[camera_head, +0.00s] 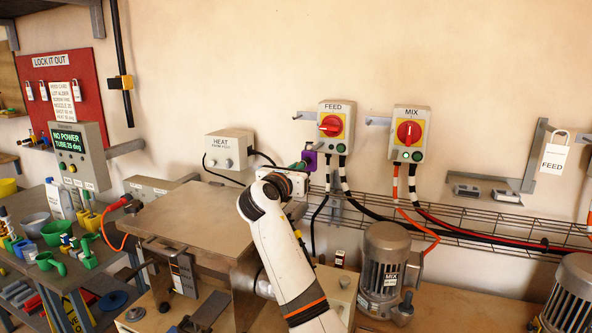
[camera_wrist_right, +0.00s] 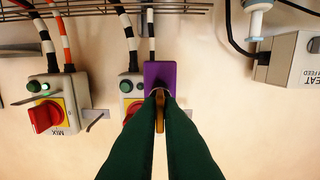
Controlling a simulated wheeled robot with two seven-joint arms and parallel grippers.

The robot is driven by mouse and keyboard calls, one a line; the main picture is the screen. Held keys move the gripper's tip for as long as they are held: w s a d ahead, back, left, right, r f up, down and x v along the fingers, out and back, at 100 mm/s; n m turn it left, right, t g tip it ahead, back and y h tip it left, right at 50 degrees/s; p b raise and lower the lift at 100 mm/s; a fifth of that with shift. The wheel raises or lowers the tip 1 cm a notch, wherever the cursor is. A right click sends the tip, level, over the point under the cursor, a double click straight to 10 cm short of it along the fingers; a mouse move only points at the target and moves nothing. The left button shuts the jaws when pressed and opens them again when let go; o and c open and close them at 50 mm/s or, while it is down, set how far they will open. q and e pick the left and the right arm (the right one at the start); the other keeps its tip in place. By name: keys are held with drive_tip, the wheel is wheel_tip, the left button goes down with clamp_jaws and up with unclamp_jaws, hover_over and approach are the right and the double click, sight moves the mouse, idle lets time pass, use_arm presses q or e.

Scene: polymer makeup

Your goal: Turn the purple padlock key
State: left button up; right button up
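The purple padlock (camera_head: 309,160) is just below and left of the FEED switch box (camera_head: 337,120), whose handle is red on yellow. In the right wrist view the purple padlock (camera_wrist_right: 160,75) fills the space just beyond the fingertips and partly covers the FEED box. A brass-coloured key (camera_wrist_right: 160,113) shows in the narrow gap between the green fingers. My right gripper (camera_head: 300,166) is at the padlock, and its fingers (camera_wrist_right: 160,97) look closed on the key. The key's tip and keyhole are hidden. My left gripper is not in view.
The MIX switch box (camera_head: 408,133) is to the right, with cables below. The HEAT box (camera_head: 230,149) is left of the padlock. A wire cable tray (camera_head: 470,225) runs along the wall. A metal table (camera_head: 190,222) and a motor (camera_head: 385,262) stand below. A red lockout board (camera_head: 75,80) hangs left.

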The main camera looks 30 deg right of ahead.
drive_tip(key=shift+m, duration=0.4)
clamp_jaws()
drive_tip(key=shift+s+d+f+m+b, duration=0.1)
drive_tip(key=shift+m+b, duration=0.6)
drive_tip(key=shift+m, duration=3.05)
drive_tip(key=shift+f+m+b, duration=0.1)
drive_tip(key=shift+m+b, duration=0.55)
drive_tip(key=shift+m, duration=3.1)
drive_tip(key=o, duration=0.5)
unclamp_jaws()
drive_tip(key=shift+o, duration=0.2)
